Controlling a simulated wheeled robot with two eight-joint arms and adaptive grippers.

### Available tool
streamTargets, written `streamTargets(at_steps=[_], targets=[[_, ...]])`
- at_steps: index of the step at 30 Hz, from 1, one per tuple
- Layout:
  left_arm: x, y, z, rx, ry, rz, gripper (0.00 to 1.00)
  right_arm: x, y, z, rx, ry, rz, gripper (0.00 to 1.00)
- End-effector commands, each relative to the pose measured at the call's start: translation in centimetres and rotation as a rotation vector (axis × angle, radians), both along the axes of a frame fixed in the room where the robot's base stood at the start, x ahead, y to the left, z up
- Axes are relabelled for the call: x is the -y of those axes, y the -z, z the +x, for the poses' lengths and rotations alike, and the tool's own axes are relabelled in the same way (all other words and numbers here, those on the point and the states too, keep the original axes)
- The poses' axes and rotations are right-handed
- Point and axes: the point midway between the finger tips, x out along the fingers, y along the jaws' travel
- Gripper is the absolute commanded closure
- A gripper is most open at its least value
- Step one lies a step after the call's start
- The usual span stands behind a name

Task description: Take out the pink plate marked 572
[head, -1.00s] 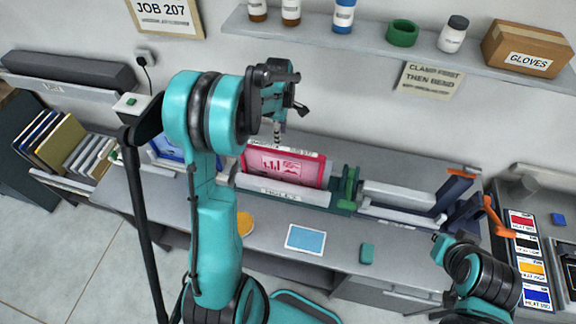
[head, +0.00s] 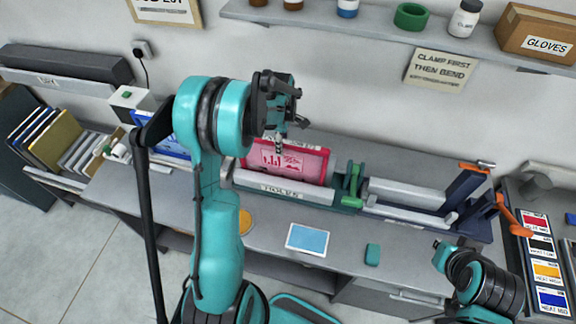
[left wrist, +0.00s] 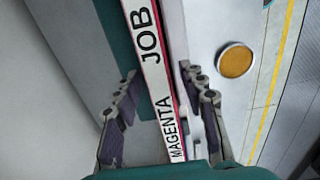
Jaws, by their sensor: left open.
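The pink plate (head: 300,158) stands upright in a pale-fronted holder (head: 285,190) on the bench in the head view. Its printed face shows above the holder front; I cannot read the number 572. My left gripper (head: 280,146) hangs over the plate's top edge, pointing down. In the left wrist view the plate's white top edge strip (left wrist: 155,85), reading JOB and MAGENTA, runs between the two spread fingers of the left gripper (left wrist: 158,80). The fingers stand apart on both sides of it.
A green clamp-like part (head: 350,187) stands right of the plate. A bender-like fixture with an orange handle (head: 508,215) is farther right, beside color cards (head: 545,270). A blue sheet (head: 307,239) and teal block (head: 372,254) lie in front. A shelf (head: 330,25) runs above.

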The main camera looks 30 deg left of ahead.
Motion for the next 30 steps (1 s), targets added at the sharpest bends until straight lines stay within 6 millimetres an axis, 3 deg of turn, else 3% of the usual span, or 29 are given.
streamTargets(at_steps=[2,6,7,14,30], targets=[[0.0,-0.1,0.0,0.0,0.0,0.0,0.59,0.0,-0.1,0.0,0.0,0.0,0.0,1.0],[0.0,-0.1,0.0,0.0,0.0,0.0,0.96,0.0,0.0,0.0,0.0,0.0,0.0,1.0],[0.0,-0.1,0.0,0.0,0.0,0.0,1.0,0.0,0.0,0.0,0.0,0.0,0.0,1.0],[0.0,-0.6,0.0,0.0,0.0,0.0,1.0,0.0,-0.4,0.0,0.0,0.0,0.0,1.0],[0.0,-7.5,0.0,0.0,0.0,0.0,1.0,0.0,-4.3,0.0,0.0,0.0,0.0,1.0]])
